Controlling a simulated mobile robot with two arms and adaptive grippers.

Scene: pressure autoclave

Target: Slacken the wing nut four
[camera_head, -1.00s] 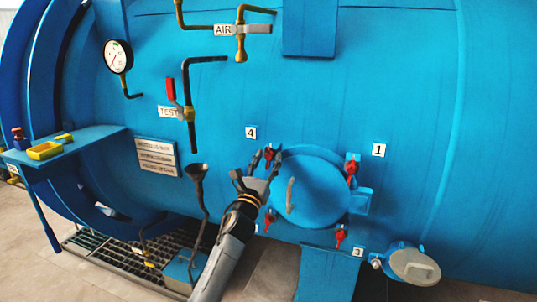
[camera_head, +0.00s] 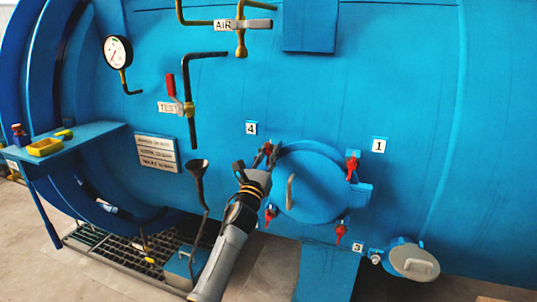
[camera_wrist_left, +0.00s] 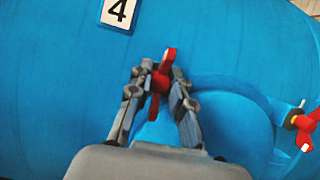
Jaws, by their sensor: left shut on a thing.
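The red wing nut four (camera_wrist_left: 161,80) sits at the upper left edge of the round blue hatch (camera_head: 318,188), below the label 4 (camera_head: 251,128). In the left wrist view the label 4 (camera_wrist_left: 118,11) is above it. My left gripper (camera_wrist_left: 160,88) has its two fingers on either side of the wing nut and is shut on it. One wing sticks up past the fingertips and the other points down between the fingers. In the head view my left gripper (camera_head: 264,160) covers much of this nut. My right gripper is not in view.
Other red wing nuts sit around the hatch: one near label 1 (camera_head: 352,168), one near label 3 (camera_head: 340,233), one lower left (camera_head: 270,215). A grey handle (camera_head: 290,190) stands out from the hatch.

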